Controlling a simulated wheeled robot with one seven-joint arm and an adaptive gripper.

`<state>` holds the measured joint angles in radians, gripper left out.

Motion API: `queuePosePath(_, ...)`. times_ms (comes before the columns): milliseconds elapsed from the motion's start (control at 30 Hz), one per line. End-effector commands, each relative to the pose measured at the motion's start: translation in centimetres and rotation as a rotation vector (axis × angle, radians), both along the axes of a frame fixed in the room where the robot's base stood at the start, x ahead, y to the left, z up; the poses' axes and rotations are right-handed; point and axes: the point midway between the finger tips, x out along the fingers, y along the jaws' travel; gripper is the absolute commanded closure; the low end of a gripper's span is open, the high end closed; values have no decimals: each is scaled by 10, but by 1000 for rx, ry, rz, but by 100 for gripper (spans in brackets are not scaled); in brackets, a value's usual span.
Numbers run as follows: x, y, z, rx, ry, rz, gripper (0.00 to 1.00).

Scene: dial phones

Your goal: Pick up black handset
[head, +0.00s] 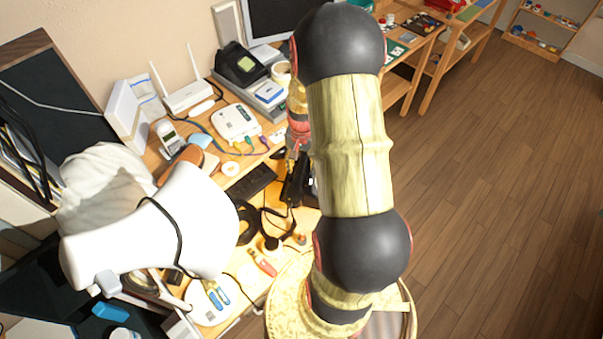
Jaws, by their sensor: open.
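My gripper (294,152) hangs over the desk at the picture's middle, below the red-and-yellow wrist, and points down. It is small and dark here, its jaws are open, and the gap between its fingers is hard to see. A long black shape (294,185), perhaps the black handset, lies just below it on the desk. My arm hides what lies to its right. I cannot tell whether the gripper touches the black shape. A black desk device with a pale green screen (241,64) stands farther back, apart from the gripper.
The wooden desk is crowded. A white router (188,95), white box (236,122), grey cordless phone (169,137) and black keyboard (250,182) stand around the gripper. A large white lamp-like shape (190,225) covers the near left. Cables cross the desk. The floor (490,200) at right is clear.

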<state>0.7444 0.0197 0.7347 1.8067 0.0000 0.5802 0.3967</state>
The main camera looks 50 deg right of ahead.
Motion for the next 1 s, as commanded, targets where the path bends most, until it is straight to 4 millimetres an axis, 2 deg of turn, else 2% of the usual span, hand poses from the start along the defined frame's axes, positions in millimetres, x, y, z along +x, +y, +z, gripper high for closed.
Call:
queuePosePath(33, -1, 1, -10, 1, 2, 0, 55)
queuePosePath(100, 0, 1, -14, 1, 0, 0, 55)
queuePosePath(333, 0, 0, -13, 0, 0, 1, 55)
queuePosePath(1000, 0, 0, -13, 0, 0, 1, 93)
